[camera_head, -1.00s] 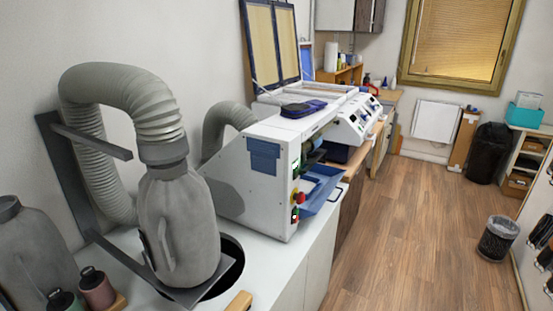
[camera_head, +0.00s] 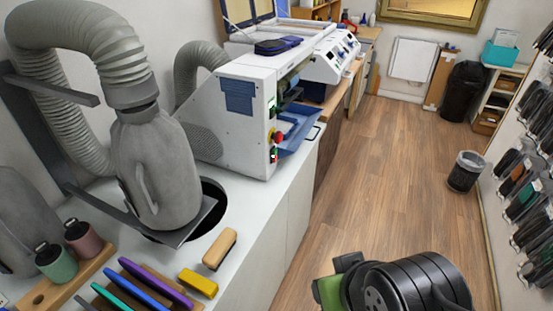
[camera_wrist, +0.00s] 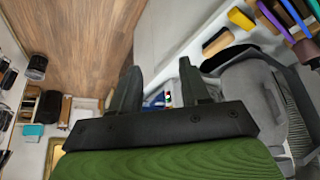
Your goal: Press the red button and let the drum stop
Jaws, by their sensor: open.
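The drum cannot be made out; the machine's inside is mostly hidden. In the wrist view my gripper (camera_wrist: 158,68) has its two dark fingers spread apart with nothing between them. A small, blurred part of the machine (camera_wrist: 158,100) shows between and behind the fingers. In the head view my dark and green wrist is at the bottom, well in front of the button.
A grey bottle-shaped collector (camera_head: 158,180) with a ribbed hose stands left on the white counter (camera_head: 262,225). Coloured tools, a wooden block (camera_head: 219,248) and a yellow block (camera_head: 198,283) lie near its front. The wooden floor (camera_head: 390,160) is open to the right, with a bin (camera_head: 466,171) beyond.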

